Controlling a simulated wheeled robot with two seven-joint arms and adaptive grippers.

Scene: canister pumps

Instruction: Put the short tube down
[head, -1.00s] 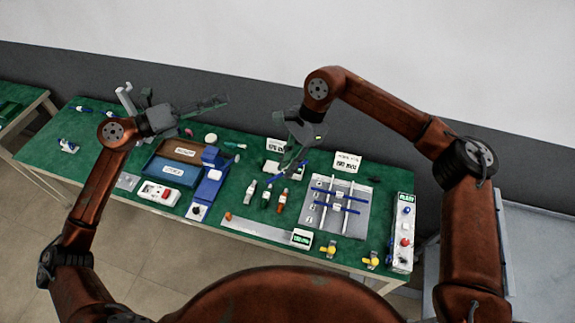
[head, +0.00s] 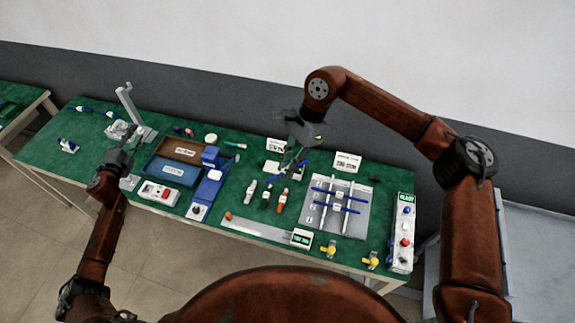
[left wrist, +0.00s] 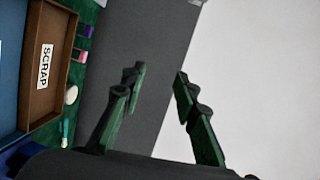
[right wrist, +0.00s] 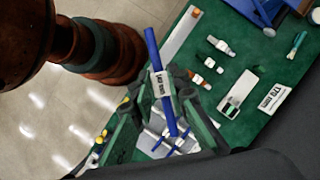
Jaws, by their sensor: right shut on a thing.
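My right gripper (head: 291,160) is shut on a blue tube (right wrist: 156,58) with a white label, its lettering too small to read surely. The tube is held above the table, tilted in the right wrist view, both ends sticking out past the fingers. A white card reading 170 mm (right wrist: 270,100) lies on the green table beside a small pale holder (right wrist: 238,94). My left gripper (left wrist: 158,90) is open and empty, left of the trays in the head view.
A grey board (head: 350,222) with white rails and blue tubes lies right of centre, with a second card (head: 347,162) behind it. A brown scrap tray (left wrist: 48,70), a blue tray (head: 170,172) and a control box (head: 403,235) flank the middle.

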